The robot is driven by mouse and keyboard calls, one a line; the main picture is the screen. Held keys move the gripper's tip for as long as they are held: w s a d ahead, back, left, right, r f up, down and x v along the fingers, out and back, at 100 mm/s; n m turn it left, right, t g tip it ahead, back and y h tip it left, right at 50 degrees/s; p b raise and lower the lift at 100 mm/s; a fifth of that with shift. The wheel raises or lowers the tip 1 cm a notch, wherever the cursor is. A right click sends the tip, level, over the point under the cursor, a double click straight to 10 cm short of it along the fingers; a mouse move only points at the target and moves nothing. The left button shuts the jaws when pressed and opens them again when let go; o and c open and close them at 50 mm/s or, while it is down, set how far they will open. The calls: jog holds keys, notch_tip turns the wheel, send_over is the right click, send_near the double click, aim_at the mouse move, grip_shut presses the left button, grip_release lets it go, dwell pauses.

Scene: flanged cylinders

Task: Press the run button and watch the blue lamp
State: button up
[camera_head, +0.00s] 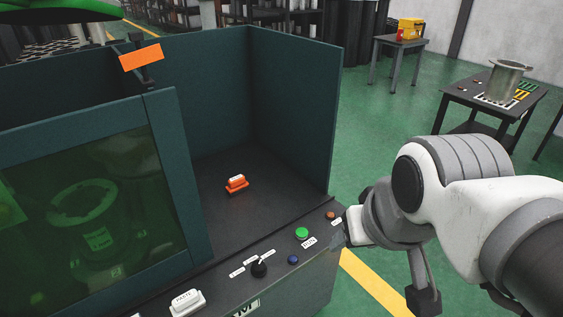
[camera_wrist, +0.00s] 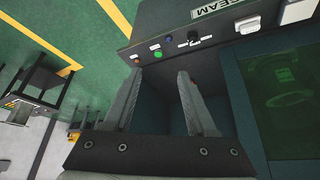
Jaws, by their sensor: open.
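The green button (camera_head: 302,233) sits on the machine's sloping front panel, with a small white label beside it that is too small to read surely. It also shows in the wrist view (camera_wrist: 158,53). The blue lamp (camera_head: 293,259) is just in front of it and looks dark, not glowing; it shows in the wrist view too (camera_wrist: 168,41). My gripper (camera_wrist: 158,73) is open and empty, its two fingers apart with the green button appearing just beyond the gap. Contact with the panel cannot be seen. In the head view my arm comes in from the right.
The panel also bears a small orange button (camera_head: 330,215), a black knob (camera_head: 259,268) and a white switch (camera_head: 184,302). An orange block (camera_head: 236,184) lies in the open bay. A green-tinted window (camera_head: 90,220) covers a flanged cylinder. Green floor lies to the right.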

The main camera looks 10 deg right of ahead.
jog(key=shift+s+d, duration=0.25)
jog(key=shift+c, duration=0.4)
grip_shut()
dwell(1.3)
